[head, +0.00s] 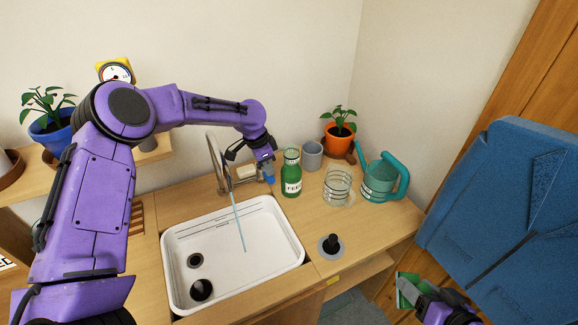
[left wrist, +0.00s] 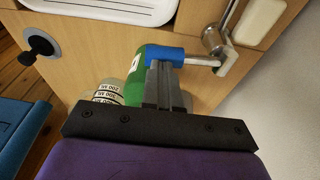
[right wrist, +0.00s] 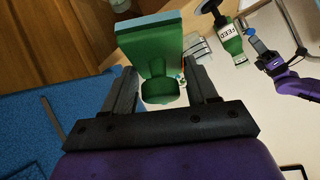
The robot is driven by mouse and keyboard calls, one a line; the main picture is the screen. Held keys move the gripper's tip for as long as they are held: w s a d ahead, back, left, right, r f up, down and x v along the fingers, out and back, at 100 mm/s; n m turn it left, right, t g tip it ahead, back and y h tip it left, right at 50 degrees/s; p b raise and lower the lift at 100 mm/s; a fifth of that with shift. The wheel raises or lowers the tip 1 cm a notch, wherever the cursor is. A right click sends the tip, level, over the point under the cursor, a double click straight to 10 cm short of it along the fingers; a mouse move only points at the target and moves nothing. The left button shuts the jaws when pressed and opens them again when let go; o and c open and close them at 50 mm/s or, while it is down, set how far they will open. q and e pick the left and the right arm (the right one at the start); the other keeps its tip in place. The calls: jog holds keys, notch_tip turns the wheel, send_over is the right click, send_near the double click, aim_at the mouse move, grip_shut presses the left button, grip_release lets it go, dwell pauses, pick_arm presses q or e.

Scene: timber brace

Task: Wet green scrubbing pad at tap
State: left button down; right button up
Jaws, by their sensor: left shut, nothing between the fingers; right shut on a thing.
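The green scrubbing pad (head: 405,290) has a green knob grip and a lighter teal edge; it fills the upper middle of the right wrist view (right wrist: 150,55). My right gripper (head: 418,303) is shut on its knob, right of and away from the sink. The chrome tap (head: 213,160) stands behind the sink, and a blue water stream (head: 238,222) falls from its spout into the white sink (head: 245,262). My left gripper (head: 264,164) is shut and empty at the tap's blue-sleeved lever (head: 270,178). In the left wrist view the fingertips overlap the blue sleeve (left wrist: 165,54); contact is unclear.
A green feed bottle (head: 291,175), grey cup (head: 312,154), glass jar (head: 337,186), teal watering can (head: 380,180) and orange plant pot (head: 340,141) stand right of the sink. A black-knobbed plug (head: 331,245) sits on the counter front. A blue chair-like piece (head: 500,210) is at right.

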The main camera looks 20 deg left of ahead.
pick_arm(q)
jog(key=shift+s+d+f+p, duration=0.2)
jog(key=shift+s+f+p, duration=0.05)
jog(key=shift+s+p, duration=0.05)
pick_arm(e)
jog(key=shift+r, duration=0.6)
pick_arm(q)
jog(key=shift+f, duration=0.4)
pick_arm(e)
jog(key=shift+f, duration=0.1)
